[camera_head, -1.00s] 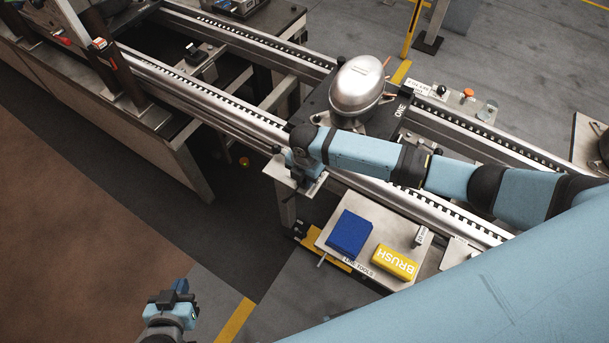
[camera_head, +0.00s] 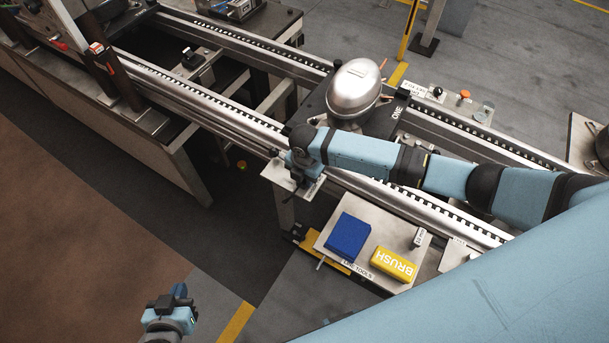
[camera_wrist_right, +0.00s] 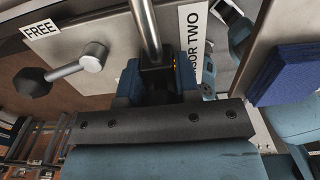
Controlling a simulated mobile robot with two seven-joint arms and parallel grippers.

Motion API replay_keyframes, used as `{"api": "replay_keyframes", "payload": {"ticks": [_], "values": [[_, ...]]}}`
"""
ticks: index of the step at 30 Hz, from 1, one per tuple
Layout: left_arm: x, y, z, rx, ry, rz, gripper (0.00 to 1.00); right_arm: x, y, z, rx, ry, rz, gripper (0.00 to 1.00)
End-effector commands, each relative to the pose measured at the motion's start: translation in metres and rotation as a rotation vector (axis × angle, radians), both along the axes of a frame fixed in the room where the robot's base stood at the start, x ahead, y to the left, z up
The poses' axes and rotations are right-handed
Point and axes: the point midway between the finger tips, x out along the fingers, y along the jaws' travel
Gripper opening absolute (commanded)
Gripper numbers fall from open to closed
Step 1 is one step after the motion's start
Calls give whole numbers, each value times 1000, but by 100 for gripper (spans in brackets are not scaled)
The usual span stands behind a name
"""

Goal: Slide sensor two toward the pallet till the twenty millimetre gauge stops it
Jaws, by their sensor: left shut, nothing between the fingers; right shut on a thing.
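Sensor two's plate (camera_head: 283,176) sticks out from the near side of the rail, close to the pallet marked ONE (camera_head: 388,122). My right gripper (camera_head: 303,174) is over this plate. In the right wrist view its blue fingers (camera_wrist_right: 158,78) are shut on a dark block with a metal rod (camera_wrist_right: 148,28), beside a label partly reading "SENSOR TWO" (camera_wrist_right: 193,45). My arm hides much of the sensor in the head view. I cannot make out the gauge there; a small marked block (camera_head: 418,238) lies on the tool tray. My left gripper (camera_head: 176,300) is shut and empty at lower left.
A silver compressor (camera_head: 354,88) sits on the pallet. In the right wrist view a lever with a black knob (camera_wrist_right: 35,82) lies near a "FREE" label (camera_wrist_right: 41,30).

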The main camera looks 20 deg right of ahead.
Motion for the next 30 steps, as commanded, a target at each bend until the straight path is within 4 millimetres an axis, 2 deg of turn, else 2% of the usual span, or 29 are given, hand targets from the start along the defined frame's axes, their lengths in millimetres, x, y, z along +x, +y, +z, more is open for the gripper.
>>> {"api": "replay_keyframes", "payload": {"ticks": [1,4,13,16,20,30], "values": [[0,0,0,0,0,0,0,0,-1,0,-2,0,-1,37],[0,0,0,0,0,0,0,0,-1,0,-2,0,-1,60],[0,0,0,1,0,1,0,0,0,1,-1,-1,0,60],[0,1,-1,1,-1,0,0,1,0,8,1,-3,0,60],[0,1,-2,1,-1,0,0,1,0,30,2,-5,2,60],[0,0,-9,-1,2,0,0,1,0,106,1,-4,1,60]]}}
